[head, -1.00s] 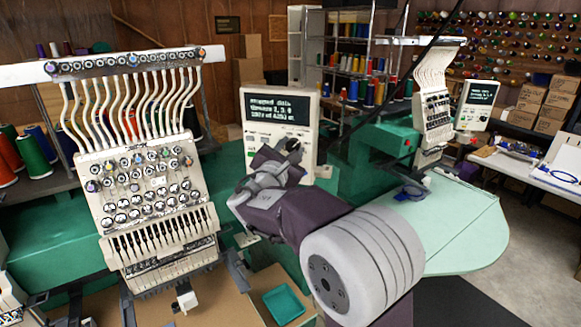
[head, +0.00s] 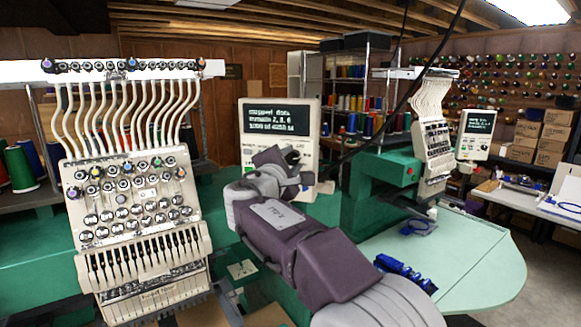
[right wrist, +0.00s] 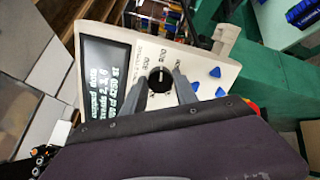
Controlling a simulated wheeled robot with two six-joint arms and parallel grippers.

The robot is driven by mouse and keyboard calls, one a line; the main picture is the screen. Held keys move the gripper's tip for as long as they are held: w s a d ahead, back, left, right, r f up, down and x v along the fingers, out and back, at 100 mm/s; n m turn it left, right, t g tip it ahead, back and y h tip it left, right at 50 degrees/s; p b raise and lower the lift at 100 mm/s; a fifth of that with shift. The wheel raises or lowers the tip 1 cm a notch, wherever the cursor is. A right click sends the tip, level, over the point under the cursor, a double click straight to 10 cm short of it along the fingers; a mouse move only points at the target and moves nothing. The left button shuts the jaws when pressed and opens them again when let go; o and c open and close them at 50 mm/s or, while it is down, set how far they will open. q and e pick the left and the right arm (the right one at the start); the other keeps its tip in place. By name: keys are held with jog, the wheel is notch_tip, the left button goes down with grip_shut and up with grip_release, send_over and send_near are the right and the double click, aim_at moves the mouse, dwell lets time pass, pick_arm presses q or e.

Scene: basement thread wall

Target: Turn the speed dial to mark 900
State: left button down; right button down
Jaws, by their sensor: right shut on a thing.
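The control panel (head: 275,116) is a cream box with a dark lit screen, standing behind the embroidery machine's head. It also shows tilted in the right wrist view, with its screen (right wrist: 104,82) at left. The speed dial (right wrist: 160,78) is a round black knob on the panel with printed numbers around it. I cannot read which mark it points to. My right gripper (right wrist: 162,93) has its two grey fingers on either side of the dial and is shut on it. In the head view the right gripper (head: 291,168) hides the dial. My left gripper is not in view.
The embroidery head (head: 135,200) with its needles and white tubes stands close at left. Blue triangular buttons (right wrist: 215,72) sit beside the dial. A second machine (head: 432,140) and a pale green table (head: 460,255) are at right. Thread shelves (head: 345,95) stand behind.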

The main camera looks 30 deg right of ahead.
dwell(0.4)
jog(key=c, duration=0.9)
grip_release()
jog(key=shift+c, duration=0.2)
jog(key=b+v, duration=0.3)
jog(key=v, duration=0.6)
